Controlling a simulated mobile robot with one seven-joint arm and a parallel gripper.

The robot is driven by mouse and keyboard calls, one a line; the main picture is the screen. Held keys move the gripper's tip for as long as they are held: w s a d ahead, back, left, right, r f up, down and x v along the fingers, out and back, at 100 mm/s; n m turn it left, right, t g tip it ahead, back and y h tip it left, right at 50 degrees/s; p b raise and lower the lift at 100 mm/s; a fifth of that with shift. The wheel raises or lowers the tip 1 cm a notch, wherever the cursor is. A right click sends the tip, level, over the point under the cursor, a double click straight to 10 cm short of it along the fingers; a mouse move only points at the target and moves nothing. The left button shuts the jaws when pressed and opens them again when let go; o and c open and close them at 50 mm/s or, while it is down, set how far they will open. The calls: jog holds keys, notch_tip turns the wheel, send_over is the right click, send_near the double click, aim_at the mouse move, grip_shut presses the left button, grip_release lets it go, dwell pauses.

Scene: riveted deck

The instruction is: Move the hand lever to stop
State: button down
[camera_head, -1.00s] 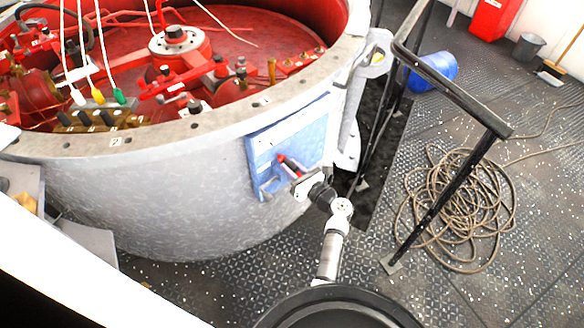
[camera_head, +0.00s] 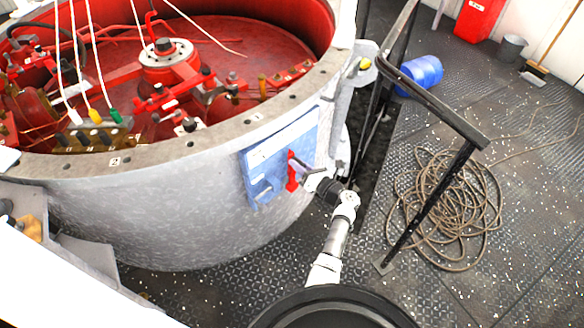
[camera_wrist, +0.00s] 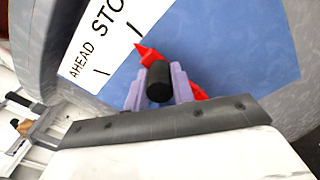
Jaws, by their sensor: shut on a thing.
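The hand lever has a red pointer (camera_wrist: 147,53) and a black knob (camera_wrist: 159,82). It is on a blue panel (camera_head: 262,170) on the side of the big grey round housing. In the wrist view, my gripper (camera_wrist: 158,90) has its two pale fingers on either side of the knob, shut on it. A white label (camera_wrist: 105,42) reads "AHEAD" and "STO", cut off at the top edge. The pointer's tip is close to the tick near "STO". In the head view, the lever's red part (camera_head: 292,172) stands nearly upright beside my gripper (camera_head: 308,180).
The housing's flanged rim (camera_head: 200,142) rises above the panel. A black handrail (camera_head: 430,100) stands to the right, with a coiled rope (camera_head: 445,205) on the deck beyond it. A blue drum (camera_head: 420,76) lies farther back. Deck space is clear below the housing.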

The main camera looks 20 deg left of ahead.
jog(key=shift+w+d+r, duration=0.15)
jog(key=shift+w+d, duration=0.05)
jog(key=shift+w, duration=0.2)
jog(key=c, duration=1.5)
grip_release()
jog(key=shift+o, duration=1.6)
jog(key=shift+s, duration=0.1)
jog(key=shift+s, duration=0.1)
jog(key=b+v, duration=0.1)
jog(key=v, duration=1.2)
jog(key=shift+d+b, duration=0.35)
jog(key=shift+s, duration=0.1)
